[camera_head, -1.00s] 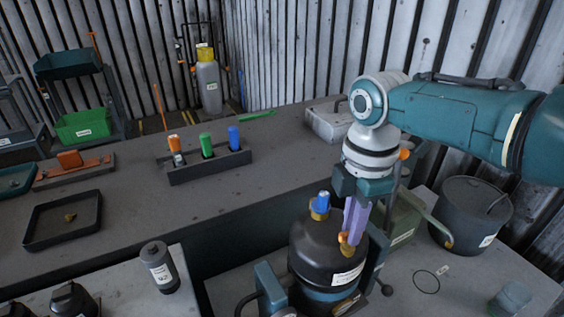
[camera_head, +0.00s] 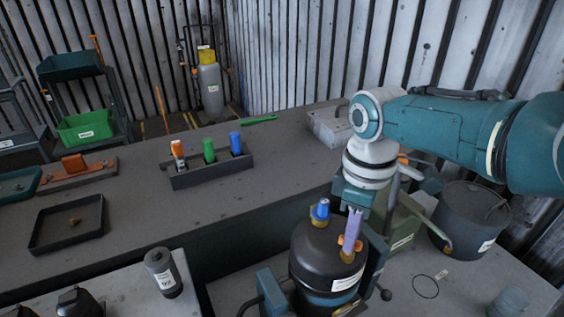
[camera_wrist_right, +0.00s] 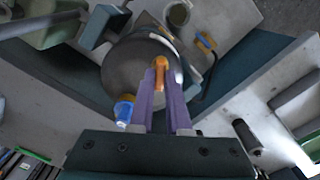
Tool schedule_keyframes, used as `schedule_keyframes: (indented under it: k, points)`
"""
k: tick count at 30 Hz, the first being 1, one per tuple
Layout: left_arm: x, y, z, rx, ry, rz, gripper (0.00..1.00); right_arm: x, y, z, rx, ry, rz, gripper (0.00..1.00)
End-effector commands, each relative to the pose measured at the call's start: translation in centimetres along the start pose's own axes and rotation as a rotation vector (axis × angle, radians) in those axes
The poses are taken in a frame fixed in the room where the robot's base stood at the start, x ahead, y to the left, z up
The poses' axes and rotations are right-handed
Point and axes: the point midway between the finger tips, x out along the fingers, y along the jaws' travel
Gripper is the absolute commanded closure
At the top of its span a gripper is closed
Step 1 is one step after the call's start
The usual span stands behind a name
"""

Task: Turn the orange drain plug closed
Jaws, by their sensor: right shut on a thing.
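The orange drain plug (camera_head: 346,256) sits on the top of the dark rounded blower housing (camera_head: 313,262), near its right side. It also shows in the right wrist view (camera_wrist_right: 161,64). My right gripper (camera_head: 351,238) reaches down from above, its purple fingers on either side of the plug's handle. In the right wrist view, its fingertips (camera_wrist_right: 160,80) hold the plug between them. The handle now lies crosswise in the head view, with orange showing on both sides of the fingers. My left gripper is out of view.
A blue-capped fitting (camera_head: 321,210) stands on the housing just left of the plug. Blue-grey clamp parts (camera_head: 271,290) flank the housing. A dark pot (camera_head: 467,214) stands to the right. A rack with several capped bottles (camera_head: 210,168) is on the bench behind.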

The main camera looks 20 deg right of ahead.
Motion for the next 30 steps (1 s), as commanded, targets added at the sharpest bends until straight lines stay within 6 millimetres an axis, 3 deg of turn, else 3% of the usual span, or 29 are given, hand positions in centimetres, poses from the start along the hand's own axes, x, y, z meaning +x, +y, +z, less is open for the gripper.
schedule_keyframes:
  k: [30]
  points:
    - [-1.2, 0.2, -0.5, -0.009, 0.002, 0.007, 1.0, -0.1, -0.1, 0.0, 0.966, -0.002, -0.003, 1.0]
